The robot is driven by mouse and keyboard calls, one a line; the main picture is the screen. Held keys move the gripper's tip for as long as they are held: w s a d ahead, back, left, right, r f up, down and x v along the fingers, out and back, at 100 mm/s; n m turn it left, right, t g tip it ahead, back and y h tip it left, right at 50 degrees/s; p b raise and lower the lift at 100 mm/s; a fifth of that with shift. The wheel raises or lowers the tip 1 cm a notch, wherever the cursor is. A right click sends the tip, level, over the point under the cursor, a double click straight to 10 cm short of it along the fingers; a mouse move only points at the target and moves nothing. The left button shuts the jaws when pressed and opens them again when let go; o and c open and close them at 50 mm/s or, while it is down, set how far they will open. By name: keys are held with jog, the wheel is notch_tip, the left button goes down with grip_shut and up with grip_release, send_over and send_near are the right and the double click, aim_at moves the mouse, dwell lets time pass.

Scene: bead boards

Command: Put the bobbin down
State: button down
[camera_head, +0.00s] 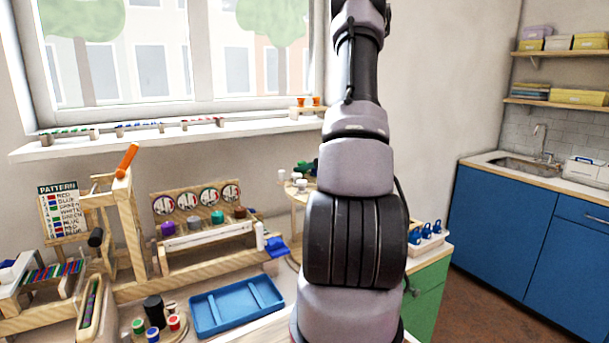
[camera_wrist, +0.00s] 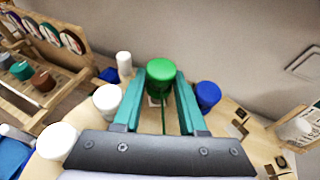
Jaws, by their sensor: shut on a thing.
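My gripper (camera_wrist: 160,90) has teal fingers, one on each side of a green bobbin (camera_wrist: 161,74), and is shut on it. A green thread hangs below the bobbin between the fingers. Below is a pale wooden stand (camera_wrist: 226,137) with small dark-framed squares. A blue bobbin (camera_wrist: 207,95) stands to the right of the fingers and a white bobbin (camera_wrist: 107,98) to the left. In the head view my arm hides most of the gripper and much of the stand (camera_head: 297,226); whether the green bobbin touches the stand, I cannot tell.
In the head view, a wooden rack with round dials (camera_head: 200,199), a blue tray (camera_head: 236,305) and a pattern board (camera_head: 60,208) occupy the bench to the left.

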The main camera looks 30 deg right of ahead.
jog(key=shift+f, duration=1.1)
jog(key=shift+f, duration=0.2)
jog(key=c, duration=0.8)
grip_release()
jog(key=shift+o, duration=0.2)
